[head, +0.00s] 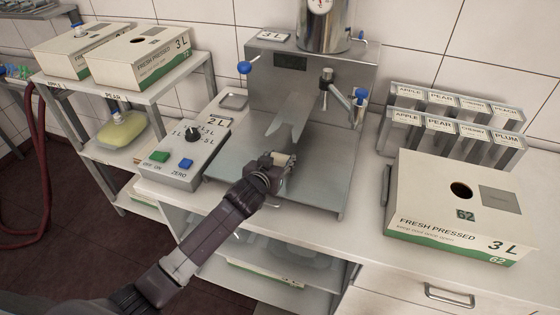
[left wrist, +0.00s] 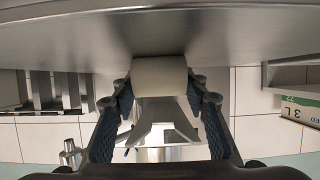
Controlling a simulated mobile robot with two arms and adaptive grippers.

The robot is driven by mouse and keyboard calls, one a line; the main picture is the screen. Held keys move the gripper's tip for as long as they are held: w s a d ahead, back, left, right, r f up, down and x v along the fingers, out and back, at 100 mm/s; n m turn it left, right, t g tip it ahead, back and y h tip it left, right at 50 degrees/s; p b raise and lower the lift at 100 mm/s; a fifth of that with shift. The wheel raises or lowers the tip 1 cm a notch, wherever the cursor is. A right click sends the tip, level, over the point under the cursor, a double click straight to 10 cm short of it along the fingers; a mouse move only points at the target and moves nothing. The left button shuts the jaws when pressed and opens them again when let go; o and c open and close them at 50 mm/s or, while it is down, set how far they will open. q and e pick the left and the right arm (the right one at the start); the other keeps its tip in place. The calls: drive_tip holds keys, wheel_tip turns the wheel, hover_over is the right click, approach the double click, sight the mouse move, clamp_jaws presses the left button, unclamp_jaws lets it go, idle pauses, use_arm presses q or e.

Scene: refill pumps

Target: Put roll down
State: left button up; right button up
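A small cream-white roll (head: 283,158) is at the tip of my left gripper (head: 276,164), low in front of the steel filling stand. In the left wrist view the roll (left wrist: 159,72) sits between the two dark-padded fingertips of my left gripper (left wrist: 160,92), with a pad against each end. The left gripper is shut on it. The roll is at or very close to a grey steel surface (left wrist: 220,30); I cannot tell whether it touches. My right gripper is not in view.
The steel stand (head: 345,85) with a tank and blue-knobbed levers rises behind the roll. A control box (head: 183,160) is to the left, a 3 L carton (head: 430,190) to the right. Label racks (head: 455,135) stand behind the carton. Shelves with cartons (head: 140,58) are at far left.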

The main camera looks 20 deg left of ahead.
use_arm(q)
drive_tip(key=c, duration=0.6)
drive_tip(key=shift+r, duration=0.15)
